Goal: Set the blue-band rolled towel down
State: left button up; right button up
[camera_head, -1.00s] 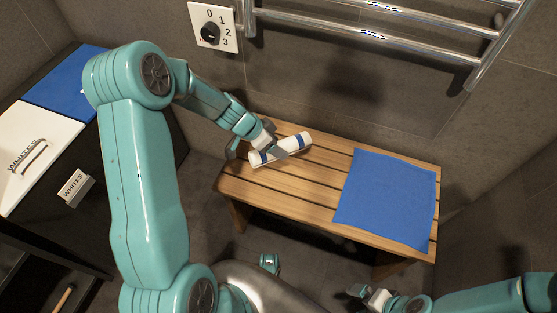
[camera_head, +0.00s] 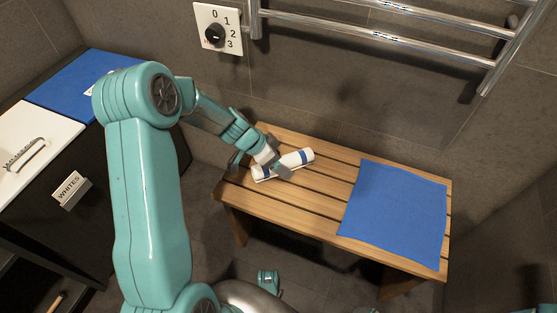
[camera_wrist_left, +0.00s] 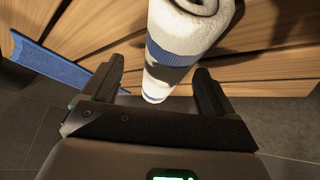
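The blue-band rolled towel (camera_head: 296,159) is white with blue banding and lies on its side on the left part of the slatted wooden bench (camera_head: 300,206). In the left wrist view the towel (camera_wrist_left: 188,32) runs between my fingertips, with a gap on the left and a narrower one on the right. My left gripper (camera_head: 262,166) is open over the towel's left end, its fingers spread apart; it also shows in the left wrist view (camera_wrist_left: 158,85). The gripper hides part of the towel. Only a sliver of my right gripper (camera_head: 365,310) shows at the bottom edge.
A flat blue cloth (camera_head: 396,212) covers the bench's right part. A chrome towel rail (camera_head: 370,32) and a numbered dial plate (camera_head: 217,29) are on the wall behind. A dark cabinet with a white lid (camera_head: 35,140) and a "WHITES" label (camera_head: 70,190) stands left.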

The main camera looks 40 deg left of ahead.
pick_arm(q)
jog(key=p+v, duration=0.7)
jog(key=v, duration=0.4)
jog(key=shift+d+r, duration=0.1)
jog(key=shift+r, duration=0.25)
jog(key=shift+s+a+r+p, duration=0.2)
jog(key=shift+r+p, duration=0.1)
